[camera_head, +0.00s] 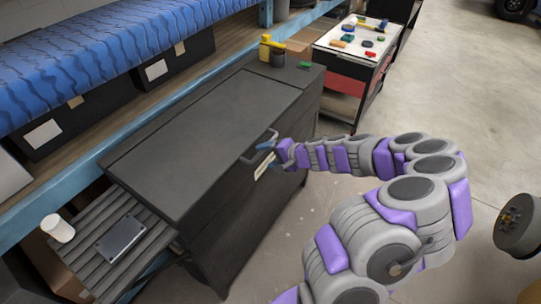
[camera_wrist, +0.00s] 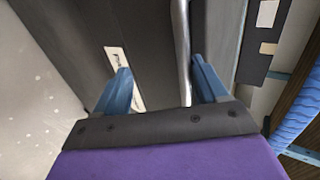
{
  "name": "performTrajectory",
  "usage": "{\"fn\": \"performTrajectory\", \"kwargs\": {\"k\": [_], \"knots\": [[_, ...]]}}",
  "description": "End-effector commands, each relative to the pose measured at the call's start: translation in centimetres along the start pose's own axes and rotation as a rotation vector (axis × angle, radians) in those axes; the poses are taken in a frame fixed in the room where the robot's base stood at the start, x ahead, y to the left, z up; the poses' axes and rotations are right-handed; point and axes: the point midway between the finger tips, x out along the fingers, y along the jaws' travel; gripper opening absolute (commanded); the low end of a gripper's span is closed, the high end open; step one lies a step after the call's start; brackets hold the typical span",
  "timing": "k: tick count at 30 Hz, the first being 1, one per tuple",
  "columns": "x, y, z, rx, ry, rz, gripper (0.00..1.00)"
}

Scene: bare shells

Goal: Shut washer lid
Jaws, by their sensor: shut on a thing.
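The washer is a dark grey cabinet (camera_head: 255,215) with a broad flat lid (camera_head: 205,130) on top. The lid lies down over the cabinet, and no clear gap shows beneath it. A metal handle (camera_head: 258,148) sticks out from the lid's front edge. My gripper (camera_head: 270,146) is at this handle, reaching in from the right. In the wrist view the handle (camera_wrist: 184,40) runs between the two blue fingers of my gripper (camera_wrist: 160,75), which is shut on it. A pale label (camera_head: 264,171) is on the cabinet front just below.
A slatted side shelf (camera_head: 90,245) at the left holds a dark flat device (camera_head: 121,238) and a white cup (camera_head: 58,228). A yellow bottle (camera_head: 265,48) stands behind the lid. A tool cart (camera_head: 350,60) is at the back. The floor at right is mostly clear.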

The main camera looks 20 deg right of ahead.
Motion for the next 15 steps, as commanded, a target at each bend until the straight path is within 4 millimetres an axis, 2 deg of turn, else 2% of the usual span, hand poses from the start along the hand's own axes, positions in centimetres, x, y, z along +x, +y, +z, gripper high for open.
{"fn": "performTrajectory", "kwargs": {"k": [9, 15], "knots": [[-0.27, 0.17, -0.16, 0.001, 0.007, 0.001, 0.41], [-0.33, 0.14, -0.24, 0.002, 0.007, 0.0, 0.4]]}}
